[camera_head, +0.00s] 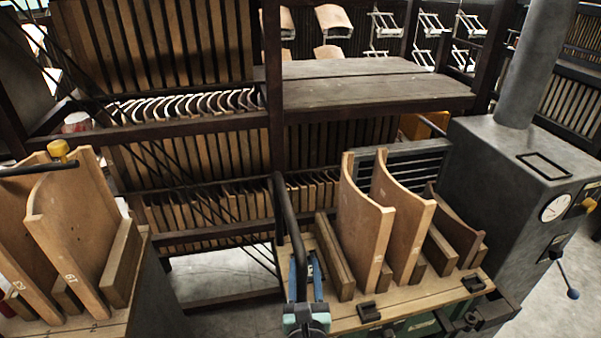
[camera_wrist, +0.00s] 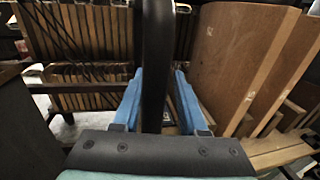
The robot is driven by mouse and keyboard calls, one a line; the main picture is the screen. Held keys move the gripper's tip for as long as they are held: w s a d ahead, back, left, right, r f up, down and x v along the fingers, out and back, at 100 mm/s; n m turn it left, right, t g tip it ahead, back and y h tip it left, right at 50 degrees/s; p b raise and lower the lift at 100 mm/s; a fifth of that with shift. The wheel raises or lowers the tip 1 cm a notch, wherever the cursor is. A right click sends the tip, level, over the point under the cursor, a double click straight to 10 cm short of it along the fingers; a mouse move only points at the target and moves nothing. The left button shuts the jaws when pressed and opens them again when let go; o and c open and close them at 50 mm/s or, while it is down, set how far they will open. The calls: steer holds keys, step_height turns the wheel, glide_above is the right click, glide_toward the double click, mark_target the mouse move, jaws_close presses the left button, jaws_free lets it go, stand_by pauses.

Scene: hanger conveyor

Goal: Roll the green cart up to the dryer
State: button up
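The green cart (camera_head: 420,327) stands low at bottom centre in the head view, its wooden top (camera_head: 400,303) carrying upright curved wooden panels (camera_head: 362,225) and small blocks. Its black handle (camera_head: 289,222) rises at the left end. The dryer (camera_head: 523,170) is the grey metal cabinet just right of the cart, with a thick flue and a round gauge. My gripper (camera_head: 306,275) is at the handle, blue fingers on either side. In the wrist view the handle (camera_wrist: 155,50) runs between the fingers (camera_wrist: 158,98), with a gap at the right finger. The cart's wheels are hidden.
Another stand with curved panels (camera_head: 70,235) is at left. A dark rack of wooden slats (camera_head: 190,165) and a grey shelf (camera_head: 370,90) stand behind. Bare floor shows at right (camera_head: 560,305) and below the rack (camera_head: 225,275). A lever (camera_head: 567,282) juts from the dryer.

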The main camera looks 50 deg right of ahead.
steer(key=shift+o, duration=1.4)
steer(key=shift+s+d, duration=0.15)
steer(key=shift+d, duration=0.05)
steer(key=shift+a, duration=0.2)
steer(key=v, duration=1.2)
steer(key=shift+s+a+b, duration=0.2)
steer(key=shift+s+b, duration=0.05)
steer(key=shift+b, duration=0.1)
steer(key=shift+r, duration=0.1)
steer(key=w+a+r+m+t+p, duration=0.2)
steer(key=w+r+m, duration=0.3)
steer(key=r, duration=0.6)
steer(key=w+a+r+m+t+p, duration=0.1)
steer(key=w+a+r+m+p, duration=0.2)
steer(key=r+m, duration=0.7)
steer(key=w+a+r+m+t+p, duration=0.15)
steer(key=w+r+m, duration=0.3)
steer(key=r, duration=0.85)
steer(key=s+a+r+m+t+y+p, duration=0.1)
steer(key=s+a+r+m+t+y, duration=0.1)
steer(key=a+r, duration=0.4)
steer(key=s+a+r+m+t+y+p, duration=0.1)
steer(key=a+r+t+y, duration=0.4)
steer(key=r, duration=0.9)
steer(key=s+a+r+m+t+y+p, duration=0.1)
steer(key=s+a+r+m+t+y, duration=0.2)
steer(key=a+r+y, duration=0.3)
step_height(320, 180, up, 4)
steer(key=shift+s+a+m, duration=0.45)
steer(key=shift+a+m, duration=0.3)
